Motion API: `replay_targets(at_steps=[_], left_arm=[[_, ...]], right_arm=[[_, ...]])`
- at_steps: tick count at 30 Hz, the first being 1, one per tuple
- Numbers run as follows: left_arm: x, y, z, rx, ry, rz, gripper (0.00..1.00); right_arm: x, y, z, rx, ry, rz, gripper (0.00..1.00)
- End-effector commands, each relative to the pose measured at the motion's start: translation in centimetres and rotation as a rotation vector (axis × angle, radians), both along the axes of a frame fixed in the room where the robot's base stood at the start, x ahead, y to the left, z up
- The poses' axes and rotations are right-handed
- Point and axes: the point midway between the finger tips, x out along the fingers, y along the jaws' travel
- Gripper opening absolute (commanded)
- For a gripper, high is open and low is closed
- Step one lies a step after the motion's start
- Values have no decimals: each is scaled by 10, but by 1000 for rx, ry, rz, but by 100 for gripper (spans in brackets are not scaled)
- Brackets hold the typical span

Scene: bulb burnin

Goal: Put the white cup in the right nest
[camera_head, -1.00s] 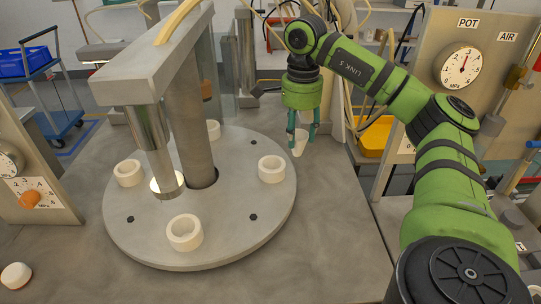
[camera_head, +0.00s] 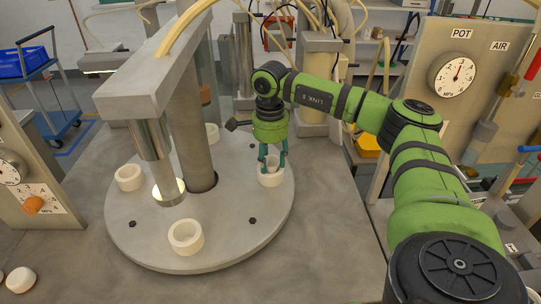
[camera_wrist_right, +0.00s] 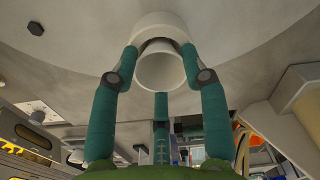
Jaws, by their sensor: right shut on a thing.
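My right gripper (camera_head: 273,163) is shut on the white cup (camera_wrist_right: 160,71), its fingers around the sides of the cup. In the head view the cup is mostly hidden between the fingers. It is right at the opening of the right nest (camera_head: 271,180), a cream ring on the round grey plate (camera_head: 226,205). In the right wrist view the nest (camera_wrist_right: 160,22) shows just beyond the cup, and the cup overlaps its opening. I cannot tell how deep the cup sits in the nest. My left gripper is not in view.
A grey press column (camera_head: 188,125) with a lit head (camera_head: 169,190) stands over the plate. A gauge panel (camera_head: 460,90) stands at the right.

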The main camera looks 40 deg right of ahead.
Motion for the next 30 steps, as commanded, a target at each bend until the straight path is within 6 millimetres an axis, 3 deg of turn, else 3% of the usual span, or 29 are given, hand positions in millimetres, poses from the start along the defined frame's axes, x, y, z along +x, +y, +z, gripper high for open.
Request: replay_targets(at_steps=[3,4,5,6,19,23,30], left_arm=[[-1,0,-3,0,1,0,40],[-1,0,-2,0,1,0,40],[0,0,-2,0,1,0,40],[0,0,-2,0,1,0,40],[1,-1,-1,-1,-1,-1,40],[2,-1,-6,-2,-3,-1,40],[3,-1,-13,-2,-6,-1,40]], right_arm=[[0,0,-4,0,0,0,30],[0,0,-3,0,-1,0,54],[0,0,-3,0,-1,0,66],[0,0,-3,0,-1,0,69],[1,0,5,1,-3,0,69],[1,0,26,1,-7,1,69],[1,2,79,1,-6,2,69]])
